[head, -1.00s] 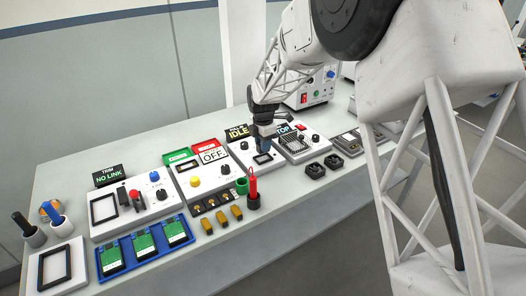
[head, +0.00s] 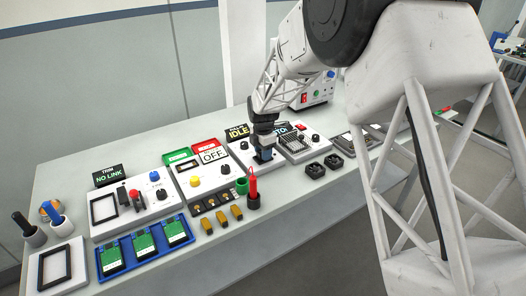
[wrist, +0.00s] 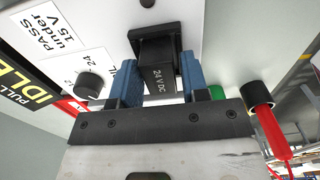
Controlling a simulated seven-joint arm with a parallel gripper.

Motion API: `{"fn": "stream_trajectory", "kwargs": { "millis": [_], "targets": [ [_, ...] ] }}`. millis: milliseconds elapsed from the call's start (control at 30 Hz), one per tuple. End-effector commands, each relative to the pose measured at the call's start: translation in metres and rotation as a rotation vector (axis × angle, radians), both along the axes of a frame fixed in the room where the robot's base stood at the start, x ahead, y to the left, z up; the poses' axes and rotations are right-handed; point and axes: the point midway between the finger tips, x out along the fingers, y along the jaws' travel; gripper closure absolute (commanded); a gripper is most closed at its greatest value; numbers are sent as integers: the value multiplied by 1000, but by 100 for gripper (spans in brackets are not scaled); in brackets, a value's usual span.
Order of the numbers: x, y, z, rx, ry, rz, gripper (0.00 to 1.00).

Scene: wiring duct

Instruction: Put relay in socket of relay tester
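The relay is a black block (wrist: 160,78) marked "24 V DC" in the wrist view. My gripper (wrist: 156,84) has its blue fingers on either side of the relay and looks shut on it. The relay's far end meets the black-rimmed socket (wrist: 149,38) on the white relay tester (wrist: 205,14); I cannot tell how deep it sits. In the head view, my gripper (head: 264,153) points down at the tester (head: 240,150), with the fingers low over the socket. The tester's sign reads "IDLE" (head: 239,134).
A dark knob (wrist: 91,84) is beside the socket. A red probe (head: 253,187) and green cup (head: 242,186) stand in front of the tester. A switch box (head: 207,173) stands left, and another unit (head: 303,147) right.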

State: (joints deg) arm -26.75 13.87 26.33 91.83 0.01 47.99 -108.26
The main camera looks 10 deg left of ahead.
Motion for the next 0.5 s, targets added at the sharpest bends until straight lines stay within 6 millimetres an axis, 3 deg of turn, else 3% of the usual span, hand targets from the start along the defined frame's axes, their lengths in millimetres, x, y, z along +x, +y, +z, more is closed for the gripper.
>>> {"fn": "stream_trajectory", "kwargs": {
  "millis": [100,500],
  "targets": [
    [0,0,0,0,0,0,45],
    [0,0,5,1,-1,0,45]
  ]
}}
